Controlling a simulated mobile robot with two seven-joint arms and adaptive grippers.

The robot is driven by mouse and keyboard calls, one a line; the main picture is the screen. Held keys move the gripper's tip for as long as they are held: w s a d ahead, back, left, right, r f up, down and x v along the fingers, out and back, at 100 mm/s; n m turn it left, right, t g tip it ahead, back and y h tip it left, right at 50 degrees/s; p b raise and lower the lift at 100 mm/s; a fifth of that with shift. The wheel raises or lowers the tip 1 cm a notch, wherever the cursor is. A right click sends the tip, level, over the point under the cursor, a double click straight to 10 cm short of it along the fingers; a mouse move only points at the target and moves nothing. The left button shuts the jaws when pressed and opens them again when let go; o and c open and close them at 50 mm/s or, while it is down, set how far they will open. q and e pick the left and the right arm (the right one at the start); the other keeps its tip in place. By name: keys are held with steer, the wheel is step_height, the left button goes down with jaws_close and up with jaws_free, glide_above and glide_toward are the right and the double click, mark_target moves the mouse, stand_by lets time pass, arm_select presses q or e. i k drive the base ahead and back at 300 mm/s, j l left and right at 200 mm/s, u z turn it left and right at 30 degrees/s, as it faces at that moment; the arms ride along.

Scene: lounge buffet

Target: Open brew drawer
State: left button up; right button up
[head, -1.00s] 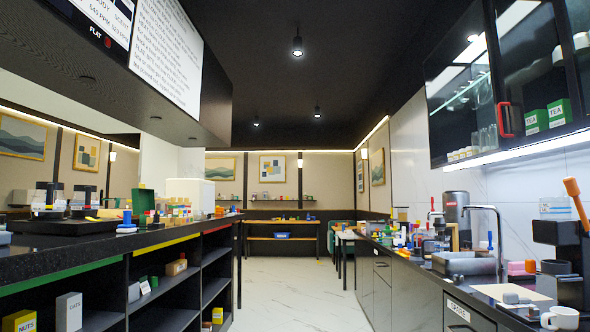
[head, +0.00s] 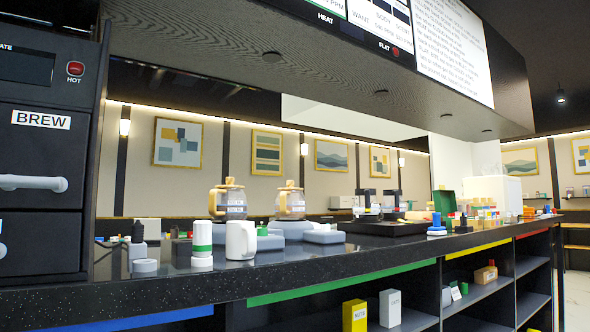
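The brew drawer (head: 48,150) is at the far left of the head view. It has a dark front, a white BREW label (head: 41,120) and a light grey bar handle (head: 33,183). It looks closed, its front in line with the dark cabinet around it. A second drawer front (head: 45,243) lies below it, with part of a handle at the picture's left edge. Neither of my grippers is in view.
Above the drawer is a panel with a red HOT button (head: 75,69). The dark counter (head: 330,268) beside it holds a white mug (head: 240,240), a green-banded container (head: 202,244) and two glass pots (head: 230,202). A sign box overhangs the counter.

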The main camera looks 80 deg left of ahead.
mark_target(43, 151)
steer(key=u, duration=3.55)
steer(key=l+u, duration=0.15)
steer(key=u, duration=0.3)
steer(key=i, duration=0.05)
